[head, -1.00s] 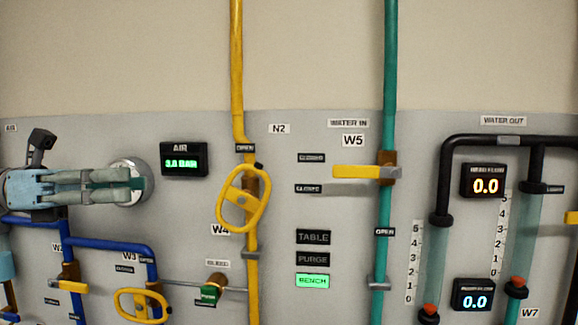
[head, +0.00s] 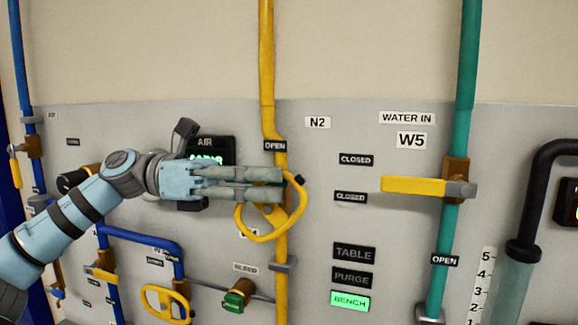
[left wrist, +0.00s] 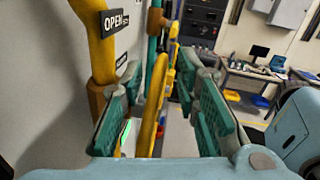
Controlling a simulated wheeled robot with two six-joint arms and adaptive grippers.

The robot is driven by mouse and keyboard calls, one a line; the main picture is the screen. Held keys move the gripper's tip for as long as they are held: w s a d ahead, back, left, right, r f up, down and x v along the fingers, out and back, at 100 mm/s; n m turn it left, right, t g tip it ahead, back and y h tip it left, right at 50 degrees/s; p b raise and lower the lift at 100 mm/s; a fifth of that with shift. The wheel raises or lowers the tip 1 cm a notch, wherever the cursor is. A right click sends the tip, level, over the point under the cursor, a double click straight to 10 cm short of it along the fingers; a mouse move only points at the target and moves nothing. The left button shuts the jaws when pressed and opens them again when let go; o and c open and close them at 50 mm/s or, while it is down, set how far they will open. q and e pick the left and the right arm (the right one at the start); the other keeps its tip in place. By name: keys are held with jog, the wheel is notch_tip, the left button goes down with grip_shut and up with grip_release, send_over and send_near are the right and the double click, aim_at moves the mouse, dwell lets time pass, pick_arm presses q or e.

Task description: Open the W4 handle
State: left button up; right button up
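The W4 handle (head: 262,236) is a yellow oval handwheel on the yellow N2 pipe (head: 267,70). Its W4 label is mostly hidden behind the rim in the head view. My left gripper (head: 282,184) reaches in from the left, its fingers overlapping the upper part of the wheel. In the left wrist view the wheel (left wrist: 151,105) stands edge-on between the two green-padded fingers (left wrist: 170,85). The fingers are open, with a visible gap on each side of the rim. An OPEN plate (head: 275,146) sits above the wheel. My right gripper is not in view.
A yellow W5 lever (head: 412,185) sits on the green water pipe to the right. The AIR display (head: 222,148) is partly behind my gripper. A second yellow handwheel (head: 166,303) and a green bleed knob (head: 236,298) are below.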

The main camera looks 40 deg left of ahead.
aim_at(290, 181)
pick_arm(q)
jog(key=x, duration=0.1)
jog(key=p+x, duration=0.1)
jog(key=x, duration=0.1)
jog(key=shift+w+r, duration=0.1)
jog(key=shift+r, duration=0.15)
jog(key=shift+d+p, duration=0.35)
jog(key=shift+d, duration=0.1)
jog(key=shift+s+f, duration=0.1)
jog(key=shift+s, duration=0.1)
jog(key=shift+w+a, duration=0.15)
jog(key=shift+a, duration=0.1)
jog(key=c, duration=0.5)
grip_shut()
